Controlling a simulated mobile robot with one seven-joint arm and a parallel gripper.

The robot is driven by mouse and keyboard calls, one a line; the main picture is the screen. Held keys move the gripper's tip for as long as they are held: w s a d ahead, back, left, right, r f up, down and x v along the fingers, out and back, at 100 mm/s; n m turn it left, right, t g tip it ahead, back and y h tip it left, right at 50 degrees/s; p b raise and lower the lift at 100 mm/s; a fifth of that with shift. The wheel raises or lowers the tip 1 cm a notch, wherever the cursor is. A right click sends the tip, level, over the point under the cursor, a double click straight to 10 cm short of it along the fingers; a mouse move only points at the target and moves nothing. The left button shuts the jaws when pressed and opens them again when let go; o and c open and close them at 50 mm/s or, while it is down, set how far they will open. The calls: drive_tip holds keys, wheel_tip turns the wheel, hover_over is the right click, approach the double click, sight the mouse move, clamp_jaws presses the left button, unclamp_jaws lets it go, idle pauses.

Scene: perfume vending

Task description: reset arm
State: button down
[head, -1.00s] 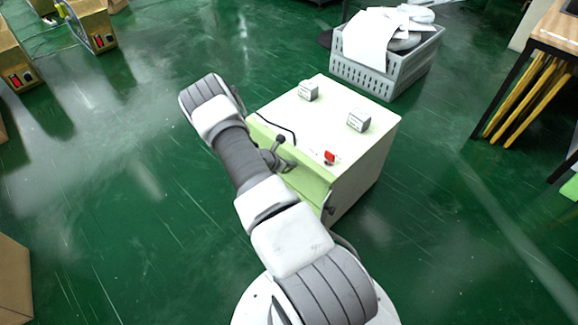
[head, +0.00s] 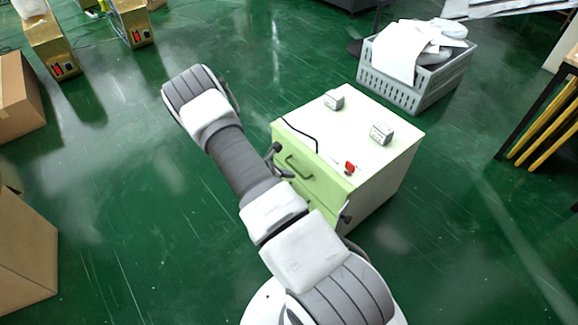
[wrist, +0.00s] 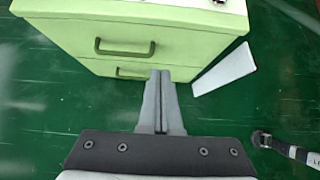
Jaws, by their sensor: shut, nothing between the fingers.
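My gripper (wrist: 165,76) is shut and empty in the wrist view, its two fingers pressed together. It points toward the green drawer front of a small cabinet (wrist: 195,46). The fingertips overlap the lower drawer in the picture; I cannot tell whether they touch it. In the head view my arm stretches up and left from the base, and the cabinet (head: 395,165) stands to the right of it.
Two small grey boxes (head: 334,100) (head: 381,134) and a red item (head: 350,168) sit on the cabinet top. A grey crate (head: 395,92) with white sheets stands behind it. Cardboard boxes (head: 20,100) are at left, a table with yellow bars (head: 548,125) at right.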

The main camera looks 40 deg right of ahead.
drive_tip(key=shift+a+r, duration=0.15)
drive_tip(key=s+a+r+m+y, duration=0.1)
drive_tip(key=a+r+m, duration=0.25)
drive_tip(key=r, duration=0.65)
drive_tip(key=a+r+m+y, duration=0.15)
drive_tip(key=r+m, duration=0.25)
drive_tip(key=r, duration=0.5)
drive_tip(key=s+a+r+m, duration=0.1)
drive_tip(key=a+r+m, duration=0.2)
drive_tip(key=r, duration=0.7)
drive_tip(key=s+a+r+m+t+y, duration=0.2)
drive_tip(key=s+a+r+m+y, duration=0.15)
drive_tip(key=s+a+r, duration=0.55)
drive_tip(key=s+a+r+m+t+y, duration=0.3)
drive_tip(key=s+a+r+m, duration=0.3)
drive_tip(key=s, duration=0.5)
wheel_tip(320, 180, up, 22)
drive_tip(key=n+p, duration=0.1)
drive_tip(key=p, duration=2)
drive_tip(key=shift+s+a+r, duration=0.2)
drive_tip(key=shift+s+a, duration=0.05)
drive_tip(key=shift+a, duration=0.05)
